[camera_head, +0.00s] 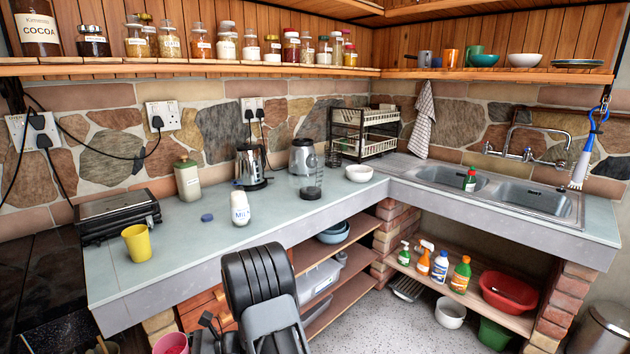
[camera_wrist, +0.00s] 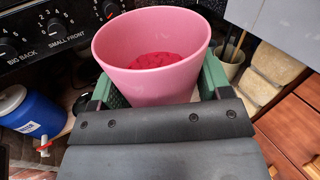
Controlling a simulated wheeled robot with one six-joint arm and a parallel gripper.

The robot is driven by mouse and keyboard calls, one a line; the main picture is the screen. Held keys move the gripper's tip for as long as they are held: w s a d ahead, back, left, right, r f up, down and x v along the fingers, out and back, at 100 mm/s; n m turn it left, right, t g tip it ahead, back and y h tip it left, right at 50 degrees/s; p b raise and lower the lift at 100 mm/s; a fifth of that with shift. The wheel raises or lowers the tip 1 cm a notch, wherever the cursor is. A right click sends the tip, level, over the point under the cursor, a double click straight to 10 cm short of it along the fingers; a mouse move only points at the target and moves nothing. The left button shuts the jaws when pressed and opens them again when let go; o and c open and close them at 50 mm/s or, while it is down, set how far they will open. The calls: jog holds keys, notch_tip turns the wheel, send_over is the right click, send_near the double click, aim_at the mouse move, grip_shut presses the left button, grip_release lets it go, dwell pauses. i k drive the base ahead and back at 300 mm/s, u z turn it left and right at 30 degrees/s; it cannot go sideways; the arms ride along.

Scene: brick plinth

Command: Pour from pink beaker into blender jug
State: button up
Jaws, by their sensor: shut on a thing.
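The pink beaker (camera_wrist: 150,82) fills the middle of the wrist view, upright, with red contents (camera_wrist: 153,60) low inside it. My gripper (camera_wrist: 158,92) is shut on it, a green-sided finger at each side. In the head view the beaker (camera_head: 171,344) shows at the bottom edge, partly cut off, below counter height and in front of the counter. The blender jug (camera_head: 308,176), clear with a dark bottom, stands upright on the counter near the inner corner, well to the right of and beyond the beaker. Its inside is too small to tell.
A yellow cup (camera_head: 137,243), white milk bottle (camera_head: 240,208), blue lid (camera_head: 207,218), kettle (camera_head: 250,166) and white bowl (camera_head: 358,173) stand on the counter (camera_head: 180,240). The counter's front edge lies between beaker and jug.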

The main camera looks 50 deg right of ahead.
aim_at(310, 163)
jog(key=k, duration=0.4)
jog(key=z, duration=0.15)
jog(key=i, duration=0.8)
jog(key=z, duration=1.1)
jog(key=i, duration=0.55)
jog(key=z, duration=2.85)
jog(key=i, duration=1.15)
jog(key=u, duration=0.05)
